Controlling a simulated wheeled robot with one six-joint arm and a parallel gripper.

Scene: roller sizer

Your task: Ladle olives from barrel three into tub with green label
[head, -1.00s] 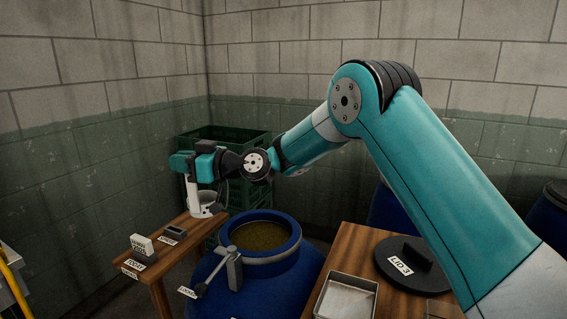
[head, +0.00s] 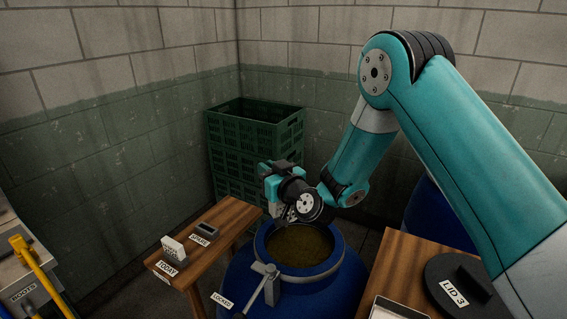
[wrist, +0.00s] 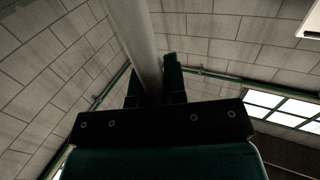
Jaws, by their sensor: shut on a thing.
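An open blue barrel (head: 258,290) stands at the lower middle of the head view, with brownish-green contents (head: 300,246) inside its rim. Its own number is not visible. My gripper (head: 272,188) is above the far left of the barrel rim. In the wrist view, my gripper (wrist: 152,88) is shut on a pale grey rod (wrist: 142,45), which looks like the ladle's handle. The ladle's bowl is hard to make out in the head view. I see no tub with a green label.
A black lid marked "LID 3" (head: 460,284) lies on the right wooden table (head: 398,262), by a metal tray (head: 398,311). A lever (head: 262,288) sits at the barrel's front. The left wooden table (head: 222,232) holds small labelled items. Green crates (head: 255,135) stand behind.

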